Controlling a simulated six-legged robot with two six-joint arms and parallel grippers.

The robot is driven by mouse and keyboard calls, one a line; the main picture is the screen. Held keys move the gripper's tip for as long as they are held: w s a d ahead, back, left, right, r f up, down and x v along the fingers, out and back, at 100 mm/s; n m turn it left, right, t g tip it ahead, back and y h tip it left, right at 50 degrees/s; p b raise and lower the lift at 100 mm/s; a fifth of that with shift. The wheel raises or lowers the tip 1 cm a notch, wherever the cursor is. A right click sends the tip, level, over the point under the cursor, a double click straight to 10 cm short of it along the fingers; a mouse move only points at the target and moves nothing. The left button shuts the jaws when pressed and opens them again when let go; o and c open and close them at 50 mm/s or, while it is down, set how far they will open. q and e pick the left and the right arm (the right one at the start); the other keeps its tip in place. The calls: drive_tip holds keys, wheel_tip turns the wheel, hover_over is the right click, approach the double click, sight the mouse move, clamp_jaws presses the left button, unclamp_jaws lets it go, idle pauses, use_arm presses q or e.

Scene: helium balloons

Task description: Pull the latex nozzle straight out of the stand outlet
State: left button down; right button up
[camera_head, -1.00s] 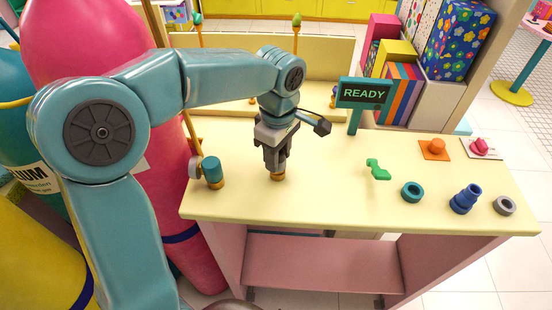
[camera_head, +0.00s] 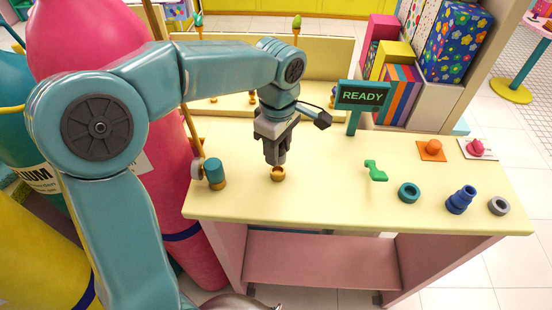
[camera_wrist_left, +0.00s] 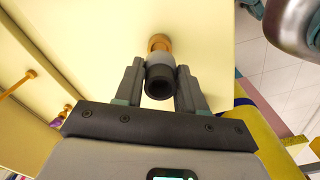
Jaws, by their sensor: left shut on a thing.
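My left gripper (camera_head: 275,160) points down just above the brass stand outlet (camera_head: 278,174) on the cream counter. The ring-shaped opening of the outlet shows below the fingertips. In the left wrist view, the two fingers (camera_wrist_left: 160,74) are shut on the dark grey tubular nozzle (camera_wrist_left: 160,86), one on each side. The brass outlet (camera_wrist_left: 158,43) shows beyond the nozzle, partly covered by it. In the head view the fingers hide most of the nozzle. I see no right gripper.
A teal and brass fitting (camera_head: 214,173) stands left of the outlet. The READY sign (camera_head: 362,96) is at the back. A green piece (camera_head: 375,171), teal ring (camera_head: 409,192), blue stepped nozzle (camera_head: 462,200) and grey ring (camera_head: 499,205) lie to the right. The counter between is clear.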

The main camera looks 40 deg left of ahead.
use_arm(q)
drive_tip(key=shift+r+p, duration=1.35)
drive_tip(key=shift+r, duration=0.45)
